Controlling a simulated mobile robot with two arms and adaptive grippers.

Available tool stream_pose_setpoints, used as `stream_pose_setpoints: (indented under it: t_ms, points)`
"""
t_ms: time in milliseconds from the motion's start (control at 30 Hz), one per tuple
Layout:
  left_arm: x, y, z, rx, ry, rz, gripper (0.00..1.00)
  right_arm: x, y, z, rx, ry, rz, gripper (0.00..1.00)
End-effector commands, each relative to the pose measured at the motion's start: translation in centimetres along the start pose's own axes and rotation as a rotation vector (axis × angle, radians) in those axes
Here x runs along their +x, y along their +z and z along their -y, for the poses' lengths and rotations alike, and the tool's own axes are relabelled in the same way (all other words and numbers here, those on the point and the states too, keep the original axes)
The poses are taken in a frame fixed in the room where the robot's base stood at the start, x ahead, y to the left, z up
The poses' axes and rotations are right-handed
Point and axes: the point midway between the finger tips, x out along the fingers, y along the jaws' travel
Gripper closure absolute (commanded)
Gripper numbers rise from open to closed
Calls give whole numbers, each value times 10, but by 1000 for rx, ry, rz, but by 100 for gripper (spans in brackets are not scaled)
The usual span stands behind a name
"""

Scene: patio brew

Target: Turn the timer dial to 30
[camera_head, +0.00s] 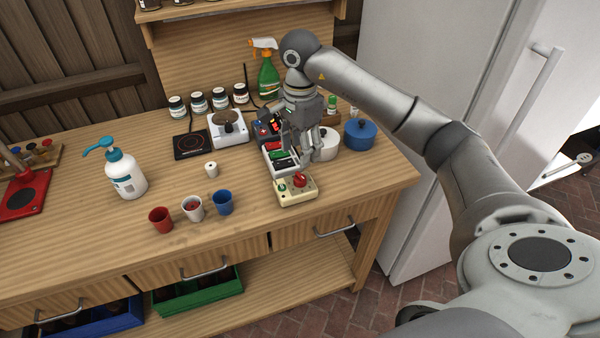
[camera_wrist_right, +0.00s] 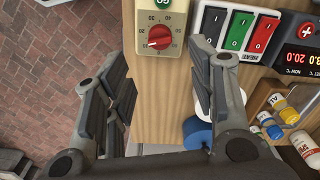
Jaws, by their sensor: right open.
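The timer (camera_head: 296,196) is a cream box with a red dial (camera_head: 299,180) on its top, at the front right of the wooden bench. In the right wrist view the timer (camera_wrist_right: 173,75) is at the top centre. My right gripper (camera_head: 303,153) is open and empty, just behind and above the dial. In the wrist view its fingers (camera_wrist_right: 160,65) are spread apart, not touching the dial. My left gripper is not in view.
Behind the timer stands a switch box (camera_head: 283,160) with green, red and black rockers. A white pot (camera_head: 327,145) and a blue pot (camera_head: 360,134) are to the right. Red, white and blue cups (camera_head: 223,203) stand to the left. The bench's front edge is close.

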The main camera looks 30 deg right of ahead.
Motion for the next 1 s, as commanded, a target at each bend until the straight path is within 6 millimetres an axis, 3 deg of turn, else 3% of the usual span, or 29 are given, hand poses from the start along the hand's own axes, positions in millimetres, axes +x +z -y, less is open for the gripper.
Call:
stream_pose_setpoints:
  t_ms: [300, 500, 867, 1000]
  points:
    - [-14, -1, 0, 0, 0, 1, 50, 60, 2, -1, -1, 3, 4, 49]
    - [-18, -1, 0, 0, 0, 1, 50, 83, 2, 0, 0, 1, 5, 49]
    - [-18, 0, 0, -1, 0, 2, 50, 89, 2, 0, -1, -2, 5, 49]
    - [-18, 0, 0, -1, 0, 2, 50, 89, 2, 0, -1, -2, 5, 66]
